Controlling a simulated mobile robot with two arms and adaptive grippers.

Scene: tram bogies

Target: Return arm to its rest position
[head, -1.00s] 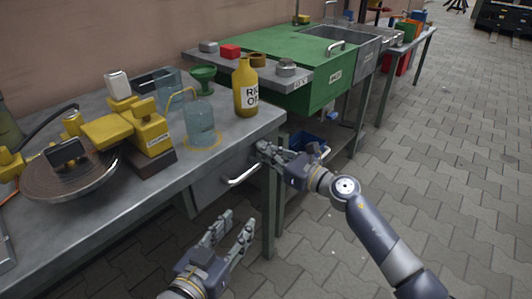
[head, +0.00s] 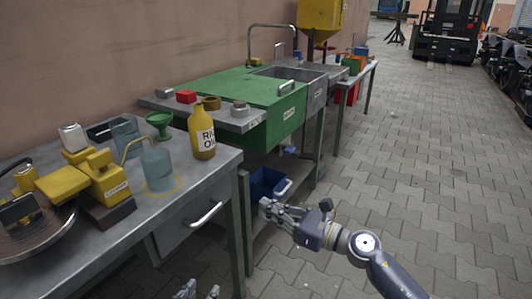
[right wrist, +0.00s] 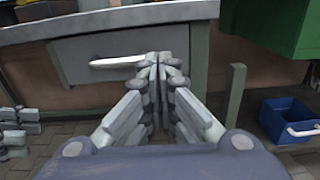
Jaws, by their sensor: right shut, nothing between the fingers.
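My right gripper (head: 268,207) is in front of the workbench in the head view, to the right of the bench leg. Its fingers are together with nothing between them, which the right wrist view (right wrist: 158,62) also shows. In that view the fingertips line up with a drawer handle (right wrist: 118,62); I cannot tell how far apart they are. My left gripper (head: 198,292) shows only as fingertips at the bottom edge of the head view. Its fingers also show at the left edge of the right wrist view (right wrist: 14,135). The rest of it is hidden.
The workbench (head: 190,195) carries a yellow oil bottle (head: 203,135), a glass jug (head: 157,168), a green funnel (head: 159,123) and a yellow machine (head: 105,178). A blue crate (head: 266,183) stands behind my right gripper. A green sink cabinet (head: 275,125) is beyond.

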